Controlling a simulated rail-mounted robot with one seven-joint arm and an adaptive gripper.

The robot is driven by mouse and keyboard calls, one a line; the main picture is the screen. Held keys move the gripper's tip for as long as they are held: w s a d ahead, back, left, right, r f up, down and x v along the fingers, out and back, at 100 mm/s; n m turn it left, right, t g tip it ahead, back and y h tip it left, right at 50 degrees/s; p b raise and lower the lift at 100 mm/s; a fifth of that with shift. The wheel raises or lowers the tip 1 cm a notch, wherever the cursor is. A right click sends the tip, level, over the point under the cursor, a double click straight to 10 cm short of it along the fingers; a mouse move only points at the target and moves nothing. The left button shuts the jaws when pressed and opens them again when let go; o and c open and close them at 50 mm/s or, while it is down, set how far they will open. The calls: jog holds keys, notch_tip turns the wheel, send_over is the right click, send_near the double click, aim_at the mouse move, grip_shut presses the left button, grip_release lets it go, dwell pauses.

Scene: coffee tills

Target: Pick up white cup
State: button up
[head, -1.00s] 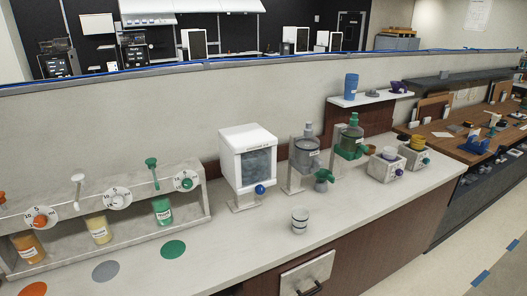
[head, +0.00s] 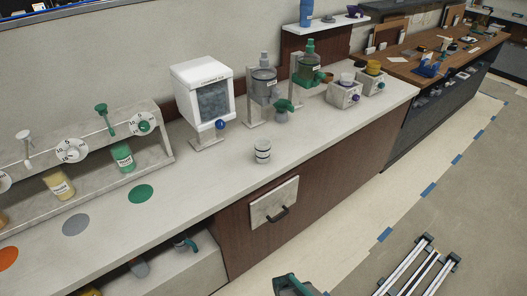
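The white cup (head: 262,151) stands upright on the pale counter (head: 205,165), near its front edge and in front of the white dispenser (head: 203,92). It has dark bands around it, and nothing touches it. I cannot make out my gripper in the head view. A dark and teal part at the bottom edge is cut off, and I cannot tell what it is.
To the left are coloured discs, including a green disc (head: 141,194), and a dosing rack (head: 85,150). The counter around the cup is clear.

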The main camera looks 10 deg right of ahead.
dwell(0.4)
jog(key=o, duration=0.7)
